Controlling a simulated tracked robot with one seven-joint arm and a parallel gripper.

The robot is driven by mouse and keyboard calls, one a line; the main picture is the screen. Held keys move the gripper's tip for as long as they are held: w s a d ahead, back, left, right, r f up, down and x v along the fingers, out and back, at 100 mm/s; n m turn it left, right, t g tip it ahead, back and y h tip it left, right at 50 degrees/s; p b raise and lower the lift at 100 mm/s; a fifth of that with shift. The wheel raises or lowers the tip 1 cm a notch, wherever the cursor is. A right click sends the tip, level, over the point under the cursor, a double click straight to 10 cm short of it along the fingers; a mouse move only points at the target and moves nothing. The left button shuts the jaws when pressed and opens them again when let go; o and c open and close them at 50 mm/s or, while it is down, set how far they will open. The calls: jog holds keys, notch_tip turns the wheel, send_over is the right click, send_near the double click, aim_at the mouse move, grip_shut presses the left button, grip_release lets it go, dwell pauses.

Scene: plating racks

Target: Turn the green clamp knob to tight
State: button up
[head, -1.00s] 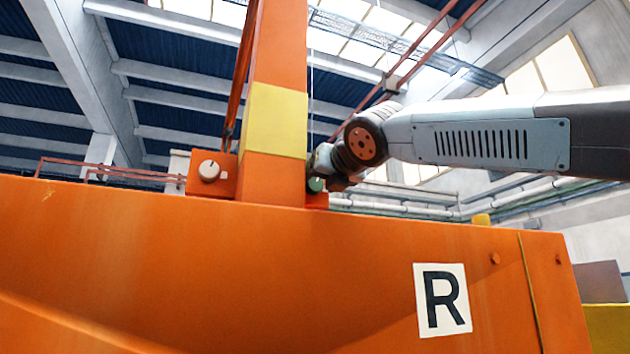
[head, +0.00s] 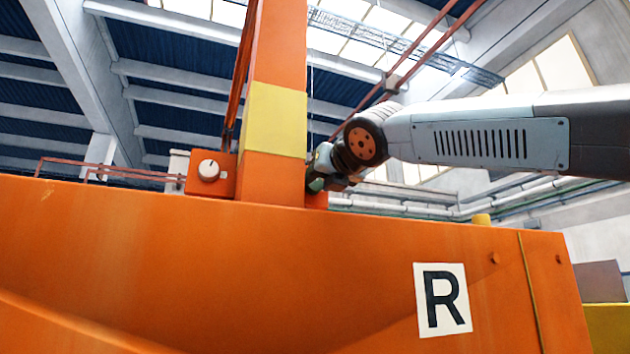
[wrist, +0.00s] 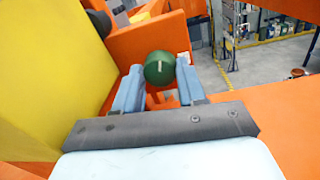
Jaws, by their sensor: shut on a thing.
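The green clamp knob (wrist: 160,69) sits between the two blue-grey fingers of my gripper (wrist: 160,84) in the wrist view. The fingers are shut on its sides. A pale mark line on the knob's face stands close to upright in that view. In the head view the green knob (head: 316,185) shows small at the right foot of the orange post, partly covered by my gripper (head: 322,178). Its mark cannot be made out there.
The orange post with a yellow band (head: 274,120) stands close left of my gripper. A white knob (head: 209,170) on an orange block is on the post's other side. A large orange beam (head: 200,260) with an R plate (head: 442,300) spans below.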

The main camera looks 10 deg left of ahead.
jog(key=shift+f+m, duration=0.15)
jog(key=shift+m, duration=1.35)
jog(key=m, duration=0.4)
jog(key=shift+d+m, duration=0.1)
jog(key=shift+m, duration=0.2)
jog(key=m, duration=0.4)
jog(key=shift+f+t, duration=0.15)
jog(key=shift+t, duration=0.25)
jog(key=shift+f+m, duration=0.1)
jog(key=shift+m, duration=1.3)
jog(key=shift+h, duration=0.3)
jog(key=o, duration=1)
jog(key=shift+o, duration=0.3)
jog(key=shift+s, duration=0.1)
